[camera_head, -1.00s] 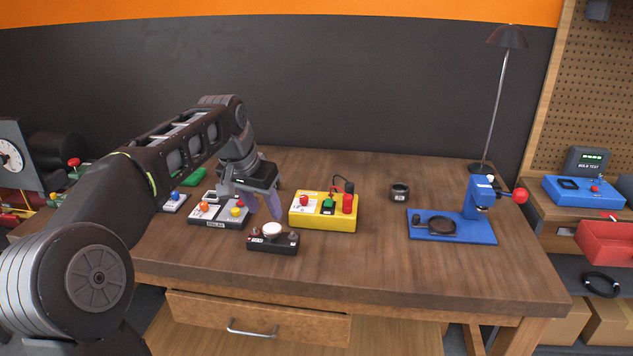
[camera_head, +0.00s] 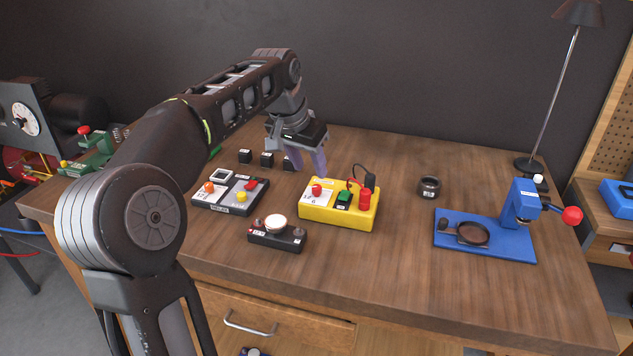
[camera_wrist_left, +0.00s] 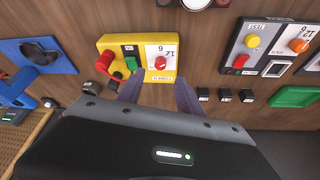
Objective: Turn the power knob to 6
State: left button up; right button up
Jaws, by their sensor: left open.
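A yellow box (camera_head: 345,216) stands near the middle of the workbench. It carries a red knob (camera_head: 317,189) on a white panel marked 6 and 12, a green block and a red post with a cable. In the left wrist view the red knob (camera_wrist_left: 160,62) sits just beyond my fingertips, beside the green block (camera_wrist_left: 131,63). The direction the knob points is too small to tell. My left gripper (camera_head: 308,162) is open and empty, behind and above the yellow box's left end; its fingers (camera_wrist_left: 158,92) also show in the left wrist view. My right gripper is out of view.
A grey box (camera_head: 230,194) with orange and yellow knobs lies left of the yellow box. A small black box with a white button (camera_head: 277,233) is in front. A dark ring (camera_head: 429,187) and a blue press (camera_head: 485,240) stand to the right, with bare wood between.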

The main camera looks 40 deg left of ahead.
aim_at(317, 186)
pick_arm(q)
jog(key=x, duration=0.7)
jog(key=shift+w+f, duration=0.1)
grip_shut()
dwell(0.3)
